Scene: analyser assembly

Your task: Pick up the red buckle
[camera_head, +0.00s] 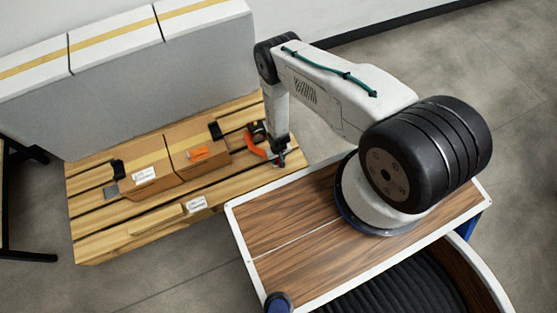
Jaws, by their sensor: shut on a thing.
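My gripper (279,158) points down at the right end of the wooden pallet (105,237), low over its slats. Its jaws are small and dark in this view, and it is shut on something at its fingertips. A curved red-orange piece, which looks like the red buckle (257,150), shows directly left of the jaws and seems to reach them. A black part (256,130) lies right behind it. The exact grip is too small to make out, and my gripper hides part of the piece.
Two cardboard boxes (146,173) (199,149) with labels sit on the pallet to the left. Large white boxes with yellow tape (165,70) stand behind them. A flat tan piece (155,219) lies at the pallet's front. Grey floor (150,290) is clear in front.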

